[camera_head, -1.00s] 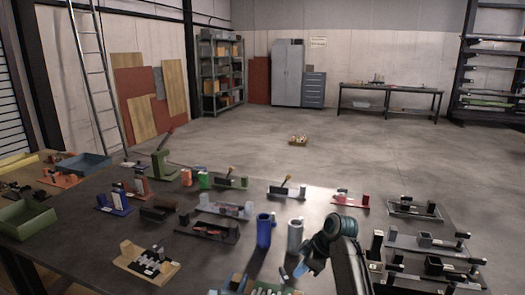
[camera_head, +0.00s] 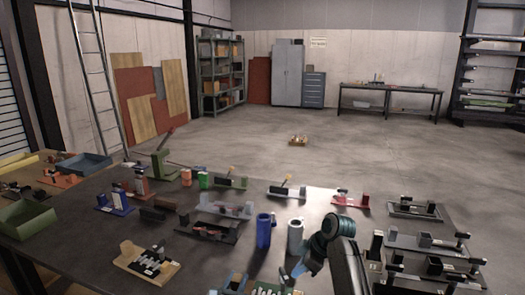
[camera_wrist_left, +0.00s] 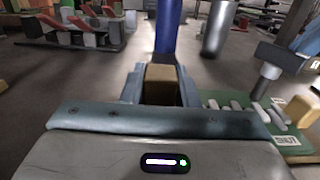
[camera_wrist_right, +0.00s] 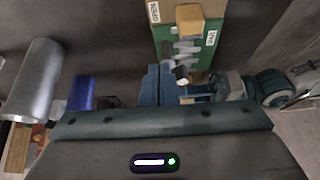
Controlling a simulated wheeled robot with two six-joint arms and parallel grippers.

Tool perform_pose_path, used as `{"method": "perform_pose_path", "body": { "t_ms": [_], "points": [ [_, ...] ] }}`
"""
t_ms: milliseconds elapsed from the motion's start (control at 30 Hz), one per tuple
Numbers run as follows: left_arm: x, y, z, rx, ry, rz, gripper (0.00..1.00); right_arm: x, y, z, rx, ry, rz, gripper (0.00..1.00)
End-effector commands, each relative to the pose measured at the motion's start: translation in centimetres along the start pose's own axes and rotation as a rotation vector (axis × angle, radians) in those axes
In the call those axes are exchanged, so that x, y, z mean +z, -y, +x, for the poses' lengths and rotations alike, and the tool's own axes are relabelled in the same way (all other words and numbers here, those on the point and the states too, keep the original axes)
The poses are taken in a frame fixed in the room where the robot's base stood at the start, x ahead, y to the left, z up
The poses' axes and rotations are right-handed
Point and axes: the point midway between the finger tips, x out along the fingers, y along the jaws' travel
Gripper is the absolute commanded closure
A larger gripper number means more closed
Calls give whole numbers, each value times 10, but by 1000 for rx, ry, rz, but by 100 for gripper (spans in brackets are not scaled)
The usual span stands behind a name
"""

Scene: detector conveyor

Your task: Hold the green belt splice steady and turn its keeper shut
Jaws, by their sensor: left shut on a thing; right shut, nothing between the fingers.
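The green belt splice (camera_wrist_right: 172,38) is a green board with pale links, tan end blocks and white labels. In the left wrist view its board (camera_wrist_left: 235,103) lies to the right, with a label that seems to read SHUT. My left gripper (camera_wrist_left: 160,88) is shut on a tan block at one end of it. My left gripper also shows at the bottom of the head view (camera_head: 236,283). My right gripper (camera_wrist_right: 160,85) is shut and empty, close beside the splice; the head view shows it low in the middle (camera_head: 302,268). A dark, white-tipped piece (camera_wrist_right: 181,74), possibly the keeper, shows beside its fingers; contact is unclear.
A blue cylinder (camera_head: 264,231) and a grey cylinder (camera_head: 295,236) stand just beyond the grippers. Several fixtures crowd the table's right side, including a grey tray-like one (camera_head: 430,241). A wooden-based splice (camera_head: 160,274) lies to the left.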

Motion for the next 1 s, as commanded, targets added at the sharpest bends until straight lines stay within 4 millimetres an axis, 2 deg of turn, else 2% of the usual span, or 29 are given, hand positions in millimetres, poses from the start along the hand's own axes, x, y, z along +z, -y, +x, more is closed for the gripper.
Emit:
{"method": "perform_pose_path", "body": {
  "t_ms": [700, 1000],
  "points": [
    [-1, 0, 0, 0, -1, 0, 100, 0, 17, 0, -1, -1, -1, 100],
    [-1, 0, 0, 0, -1, 0, 100, 0, 18, 0, -1, 0, 0, 100]
  ]
}}
